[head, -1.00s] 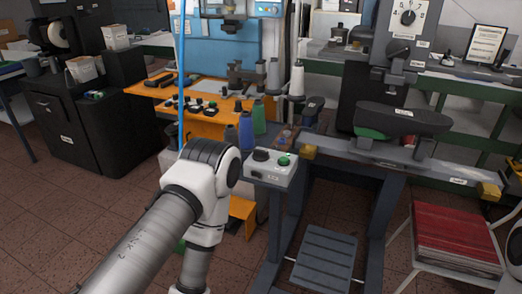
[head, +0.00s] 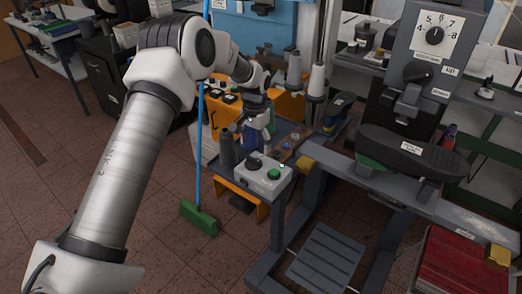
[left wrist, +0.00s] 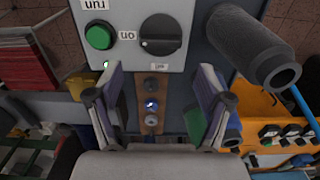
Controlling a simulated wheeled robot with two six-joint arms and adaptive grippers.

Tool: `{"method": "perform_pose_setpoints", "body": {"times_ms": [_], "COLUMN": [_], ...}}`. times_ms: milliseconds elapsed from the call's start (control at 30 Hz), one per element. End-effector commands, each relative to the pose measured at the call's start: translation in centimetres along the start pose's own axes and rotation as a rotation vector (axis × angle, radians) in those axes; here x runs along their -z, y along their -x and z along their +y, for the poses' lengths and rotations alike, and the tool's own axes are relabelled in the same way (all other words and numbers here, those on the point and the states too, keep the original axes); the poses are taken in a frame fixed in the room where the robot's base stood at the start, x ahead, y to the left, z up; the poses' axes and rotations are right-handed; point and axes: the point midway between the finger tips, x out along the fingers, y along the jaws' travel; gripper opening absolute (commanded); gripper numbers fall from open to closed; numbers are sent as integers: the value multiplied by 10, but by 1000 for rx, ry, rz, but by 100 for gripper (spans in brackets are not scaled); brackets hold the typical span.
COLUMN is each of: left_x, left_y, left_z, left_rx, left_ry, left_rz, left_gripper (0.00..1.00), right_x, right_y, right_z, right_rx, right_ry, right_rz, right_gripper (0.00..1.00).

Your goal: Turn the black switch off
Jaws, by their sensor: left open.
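The black rotary switch (head: 254,163) sits on a light grey control box (head: 262,184), beside a green button (head: 274,174). In the left wrist view the switch (left wrist: 161,34) appears upside down, its handle lying level with a white mark at its left end, towards a label reading "ON". The green button (left wrist: 99,37) is left of it. My left gripper (head: 257,138) is above and just behind the box in the head view. My right gripper is not in view.

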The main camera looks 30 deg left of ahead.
Motion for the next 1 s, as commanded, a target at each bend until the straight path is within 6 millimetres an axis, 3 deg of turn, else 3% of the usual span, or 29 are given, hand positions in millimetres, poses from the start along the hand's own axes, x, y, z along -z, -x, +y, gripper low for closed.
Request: {"method": "perform_pose_setpoints", "body": {"times_ms": [300, 567, 733, 1000], "left_x": [-1, 0, 0, -1], "left_y": [-51, -55, -55, -55], "left_z": [0, 0, 0, 0], "left_rx": [0, -1, -1, -1], "left_ry": [1, 1, 1, 6], "left_rz": [-1, 1, 0, -1], "left_gripper": [79, 79, 19, 19], "right_x": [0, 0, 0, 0], "right_y": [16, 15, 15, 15], "right_z": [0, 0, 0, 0], "right_rx": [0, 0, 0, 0], "right_ry": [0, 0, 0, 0], "right_rz": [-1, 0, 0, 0], "right_gripper": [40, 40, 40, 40]}}
